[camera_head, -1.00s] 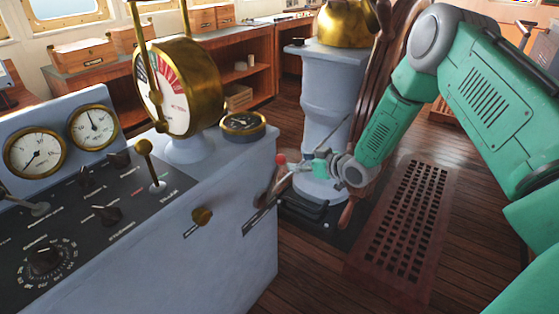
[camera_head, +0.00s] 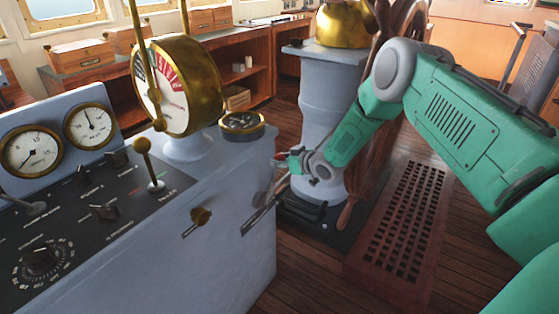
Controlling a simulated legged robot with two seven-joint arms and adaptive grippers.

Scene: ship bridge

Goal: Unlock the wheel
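The wooden ship's wheel (camera_head: 412,22) stands on the pale blue-grey pedestal (camera_head: 322,95) at upper middle right. My green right arm covers much of it, and a lower spoke handle (camera_head: 347,214) shows below the arm. My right gripper (camera_head: 284,163) is small in the picture, low beside the pedestal and just past the console's right edge. Its fingers point left. I cannot tell whether they are open or shut, or whether they touch anything. No red knob can be made out at the gripper now. My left gripper is not in view.
The blue-grey console (camera_head: 235,245) fills the lower left, with gauges, levers, a brass telegraph (camera_head: 180,85) and a side handle (camera_head: 262,212) near the gripper. A black pedal base (camera_head: 302,208) and a slotted floor grating (camera_head: 400,230) lie below the arm.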

